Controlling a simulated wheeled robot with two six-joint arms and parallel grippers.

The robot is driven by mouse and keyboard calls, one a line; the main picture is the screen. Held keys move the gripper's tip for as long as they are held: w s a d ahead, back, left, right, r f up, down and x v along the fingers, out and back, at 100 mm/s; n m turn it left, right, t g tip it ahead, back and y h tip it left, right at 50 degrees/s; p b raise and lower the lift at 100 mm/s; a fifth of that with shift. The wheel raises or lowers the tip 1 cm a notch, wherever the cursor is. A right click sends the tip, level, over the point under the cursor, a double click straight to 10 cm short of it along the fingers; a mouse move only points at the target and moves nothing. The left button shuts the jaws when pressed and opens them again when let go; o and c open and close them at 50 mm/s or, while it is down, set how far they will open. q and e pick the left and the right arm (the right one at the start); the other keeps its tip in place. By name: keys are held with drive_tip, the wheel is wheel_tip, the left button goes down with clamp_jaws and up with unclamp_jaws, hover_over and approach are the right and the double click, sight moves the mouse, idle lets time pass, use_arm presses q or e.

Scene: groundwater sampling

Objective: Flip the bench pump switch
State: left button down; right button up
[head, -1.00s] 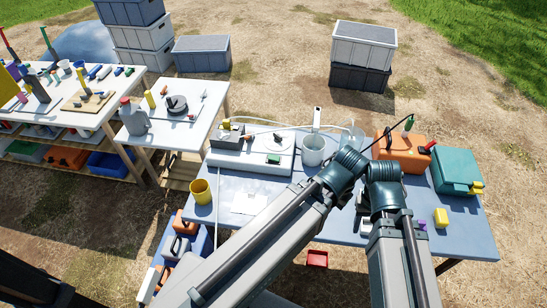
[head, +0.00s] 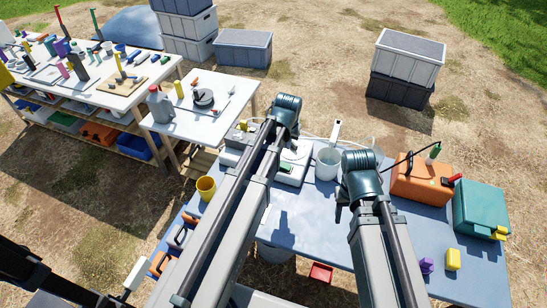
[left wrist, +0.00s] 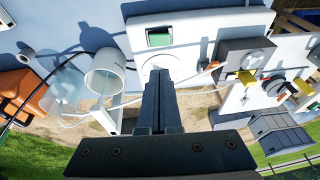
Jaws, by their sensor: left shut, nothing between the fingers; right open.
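A white bench unit (left wrist: 200,28) with a green panel (left wrist: 159,38) stands on the blue table. It shows partly in the head view (head: 294,168), behind my left arm. A grey box (left wrist: 246,62) with a pale round part and a yellow piece sits beside it. I cannot tell which part is the pump switch. My left gripper (left wrist: 160,74) is shut and empty, its tips in front of the unit's pale round part; contact is unclear. In the head view its wrist hides the fingers. My right gripper (head: 341,203) is open and empty over the table, right of the unit.
A white beaker (head: 327,163) and clear tubing lie close to the unit. An orange case (head: 420,181) and a teal case (head: 481,208) stand at the right. A yellow cup (head: 206,188) is at the left edge.

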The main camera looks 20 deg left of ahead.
use_arm(q)
drive_tip(key=shift+w+a, duration=0.1)
drive_tip(key=shift+a, duration=0.25)
drive_tip(key=shift+f, duration=0.1)
drive_tip(key=b, duration=1.2)
approach(283, 163)
drive_tip(key=x, duration=0.5)
drive_tip(key=shift+w+d+f, duration=0.15)
drive_tip(key=shift+f+b, duration=0.6)
drive_tip(key=shift+b, duration=0.2)
